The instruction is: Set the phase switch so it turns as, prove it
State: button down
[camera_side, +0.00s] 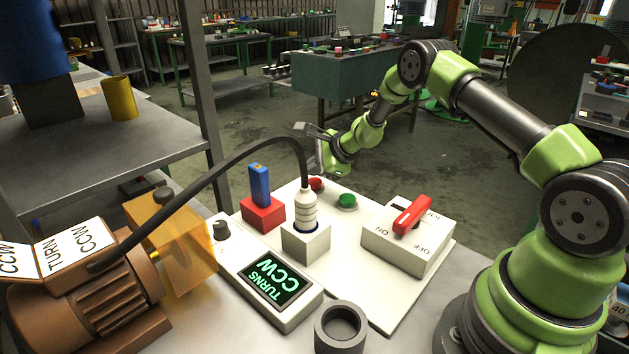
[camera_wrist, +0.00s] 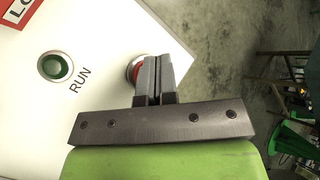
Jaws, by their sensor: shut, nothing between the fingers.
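My gripper (camera_side: 306,131) is shut and empty near the red button (camera_side: 316,184) at the board's far edge. In the wrist view, my gripper (camera_wrist: 159,68) partly covers the red button (camera_wrist: 131,70); I cannot tell whether they touch. The green RUN button (camera_wrist: 55,67) stands beside it, and in the side view the green button (camera_side: 346,201) is clear. The display (camera_side: 276,279) reads "TURNS CCW". The motor (camera_side: 95,290) carries a plate (camera_side: 77,246) reading "TURN CCW".
A white box with a red handle (camera_side: 412,214) marked ON and OFF sits at the right of the board. A black cable (camera_side: 235,157) arches from the motor to a white plug (camera_side: 306,212) in a socket. A grey ring (camera_side: 341,326) stands at the front. A yellow guard (camera_side: 176,240) adjoins the motor.

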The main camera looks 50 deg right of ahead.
aim_at(314, 182)
jog(key=shift+r, duration=0.1)
jog(key=shift+r, duration=2.5)
jog(key=s+a+r+n+y, duration=0.1)
jog(key=s+a+r+n, duration=0.3)
jog(key=r, duration=0.2)
jog(key=s+a+r+n+g, duration=0.1)
jog(key=s+a+r+n, duration=0.25)
jog(key=r, duration=0.35)
jog(key=s+a+r+n+y, duration=0.1)
jog(key=s+a+r+n, duration=0.2)
jog(key=a+r, duration=0.25)
jog(key=s+a+r+n+h, duration=0.1)
jog(key=s+n, duration=0.4)
jog(key=s, duration=0.6)
jog(key=s+a+r+n+h, duration=0.1)
jog(key=s+n, duration=0.4)
jog(key=s, duration=0.5)
jog(key=shift+s+a+r+g, duration=0.2)
jog(key=shift+s+a+g, duration=0.15)
jog(key=shift+s+g, duration=0.05)
